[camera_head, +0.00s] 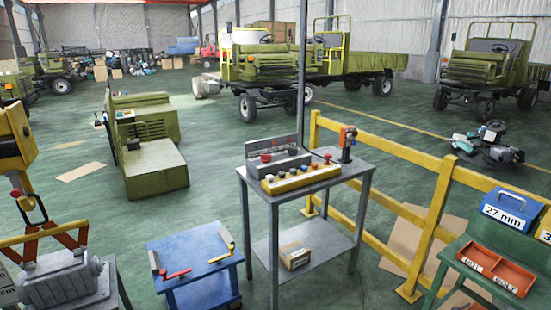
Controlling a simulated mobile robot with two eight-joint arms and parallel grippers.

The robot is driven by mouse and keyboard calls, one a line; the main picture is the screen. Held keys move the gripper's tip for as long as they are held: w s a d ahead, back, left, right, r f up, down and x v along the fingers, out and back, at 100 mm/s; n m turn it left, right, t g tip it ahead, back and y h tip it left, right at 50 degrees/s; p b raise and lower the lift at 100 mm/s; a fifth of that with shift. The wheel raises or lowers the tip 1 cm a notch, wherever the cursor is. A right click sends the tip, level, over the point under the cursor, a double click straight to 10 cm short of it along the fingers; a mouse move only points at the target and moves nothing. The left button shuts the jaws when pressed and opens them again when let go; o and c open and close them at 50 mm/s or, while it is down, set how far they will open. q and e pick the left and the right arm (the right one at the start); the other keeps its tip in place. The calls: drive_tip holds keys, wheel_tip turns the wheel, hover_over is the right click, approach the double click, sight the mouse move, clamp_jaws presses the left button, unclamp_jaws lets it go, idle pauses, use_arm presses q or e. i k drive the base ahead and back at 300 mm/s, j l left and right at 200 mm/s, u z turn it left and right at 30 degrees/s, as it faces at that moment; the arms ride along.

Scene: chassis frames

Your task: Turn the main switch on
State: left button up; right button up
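A grey metal table (330,178) stands in the middle of the head view. On it is a grey control box (290,161) with a red knob (266,157) on its left part. In front of the box lies a long yellow panel (302,178) with several coloured buttons or knobs. An orange and black device (347,142) stands at the table's back right corner. Which of these is the main switch, and its position, I cannot tell at this size. Neither of my grippers shows in this view.
A yellow railing (425,225) runs behind and right of the table. A low blue table (195,262) with tools stands at the left front. A yellow hoist (15,140) with orange tongs hangs over a grey casting (62,282). Green floor lies open behind.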

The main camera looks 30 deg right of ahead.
sight(264, 157)
drive_tip(key=i+l, duration=0.7)
drive_tip(key=i, duration=0.15)
drive_tip(key=i+l+u, duration=0.15)
drive_tip(key=i+l, duration=0.5)
drive_tip(key=i, duration=0.15)
